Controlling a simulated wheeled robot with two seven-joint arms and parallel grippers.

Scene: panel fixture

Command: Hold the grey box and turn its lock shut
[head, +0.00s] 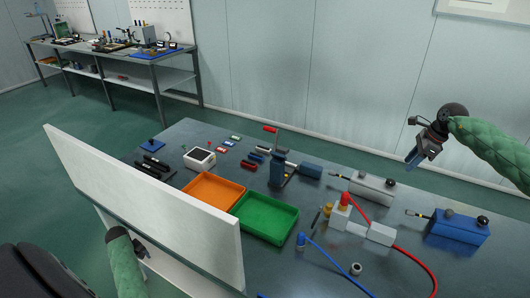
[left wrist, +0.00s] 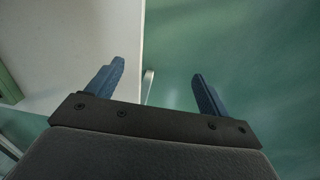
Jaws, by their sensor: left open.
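The grey box (head: 372,188) sits on the right half of the dark table, towards its back edge. A dark round knob is on its right end, and a small piece with a yellow part sticks out at its left. The state of its lock is too small to tell. My right gripper (head: 413,158) is in the air above and to the right of the grey box, apart from it; its finger gap does not show clearly. My left gripper (head: 142,249) is low at the left beside the white panel, far from the box. In the left wrist view its blue fingers (left wrist: 158,85) are wide apart and empty.
A similar blue box (head: 455,228) stands right of the grey one. A white fixture (head: 350,222) with red and blue cables is in front. The white upright panel (head: 150,200) stands between my left gripper and the orange (head: 212,193) and green (head: 266,217) trays.

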